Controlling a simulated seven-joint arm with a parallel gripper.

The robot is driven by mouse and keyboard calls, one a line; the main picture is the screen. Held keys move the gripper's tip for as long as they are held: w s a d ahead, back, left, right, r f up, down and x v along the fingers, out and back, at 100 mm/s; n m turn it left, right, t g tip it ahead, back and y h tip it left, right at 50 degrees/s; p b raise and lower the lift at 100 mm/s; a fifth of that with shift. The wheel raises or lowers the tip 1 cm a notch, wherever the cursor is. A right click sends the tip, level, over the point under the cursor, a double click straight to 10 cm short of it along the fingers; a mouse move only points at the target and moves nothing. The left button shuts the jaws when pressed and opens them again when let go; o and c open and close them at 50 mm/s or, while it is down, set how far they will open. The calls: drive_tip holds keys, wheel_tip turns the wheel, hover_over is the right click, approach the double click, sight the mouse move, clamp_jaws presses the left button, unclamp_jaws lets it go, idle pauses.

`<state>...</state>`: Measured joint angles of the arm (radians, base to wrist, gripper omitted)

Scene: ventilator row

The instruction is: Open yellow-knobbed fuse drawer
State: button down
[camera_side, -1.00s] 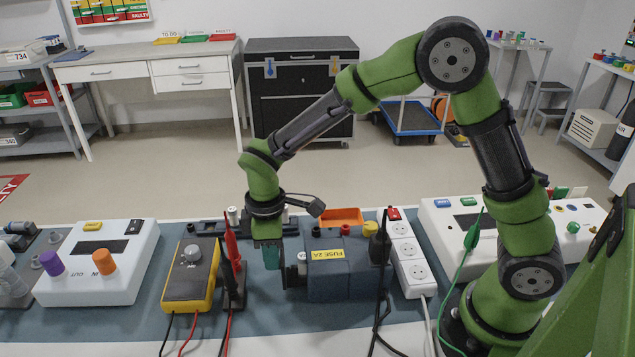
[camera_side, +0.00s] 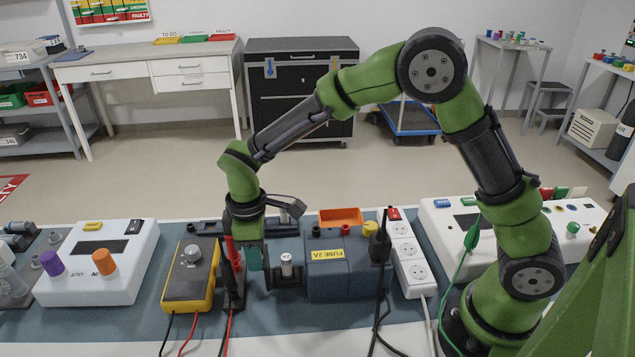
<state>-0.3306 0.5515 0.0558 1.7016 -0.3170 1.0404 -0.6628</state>
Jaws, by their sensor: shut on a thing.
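The blue-grey fuse box (camera_side: 350,275) with a yellow FUSE 2A label stands on the bench. Its dark drawer (camera_side: 287,279) sticks out of the box's left side. A small silver-and-white fuse (camera_side: 287,263) stands in the drawer. My gripper (camera_side: 256,266) points down at the drawer's left end, with its teal fingers shut on the drawer knob. The fingers hide that knob, so its colour does not show.
A yellow multimeter (camera_side: 190,275) and upright red and black probes (camera_side: 233,275) are close left of my gripper. A white power strip (camera_side: 411,255) is right of the box. An orange tray (camera_side: 341,216) lies behind it. A white instrument (camera_side: 97,262) stands further left.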

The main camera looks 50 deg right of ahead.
drive_tip(key=c, duration=1)
unclamp_jaws()
drive_tip(key=shift+r, duration=3.05)
